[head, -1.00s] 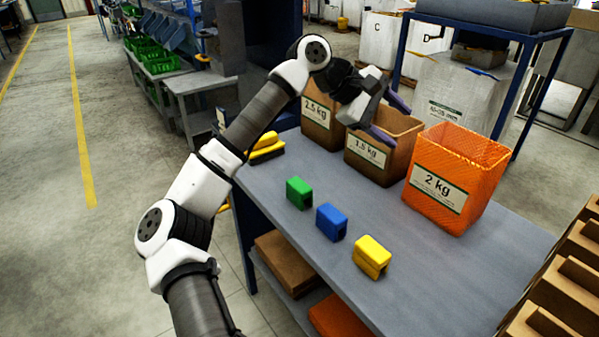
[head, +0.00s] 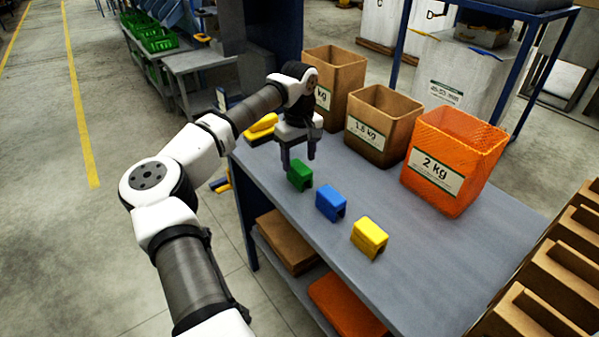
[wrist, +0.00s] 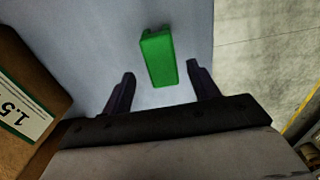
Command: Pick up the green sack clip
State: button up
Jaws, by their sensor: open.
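The green sack clip (head: 300,175) stands on the grey-blue table, at the left end of a row with the blue clip (head: 331,203) and the yellow clip (head: 369,238). My gripper (head: 298,166) is open and points down just above and behind the green clip. In the wrist view the green clip (wrist: 159,57) lies ahead of my two fingertips (wrist: 160,82), roughly centred between them. Nothing is held. I cannot tell the exact height of the fingers above the table.
Two brown bags (head: 384,126) and an orange mesh bag (head: 453,160) marked 2 kg stand along the table's far side. A yellow and black object (head: 261,129) lies near the left edge. Brown cartons (head: 560,270) stand at the right. The table's front right is clear.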

aim_at(299, 166)
jog(key=f, duration=0.2)
jog(key=f+p, duration=0.1)
jog(key=f, duration=0.1)
jog(key=shift+s+f+p, duration=0.1)
jog(key=shift+s+p, duration=0.2)
jog(key=shift+s, duration=0.1)
jog(key=shift+f, duration=0.55)
jog(key=c, duration=1.1)
jog(key=shift+o, duration=0.2)
jog(key=shift+r, duration=0.1)
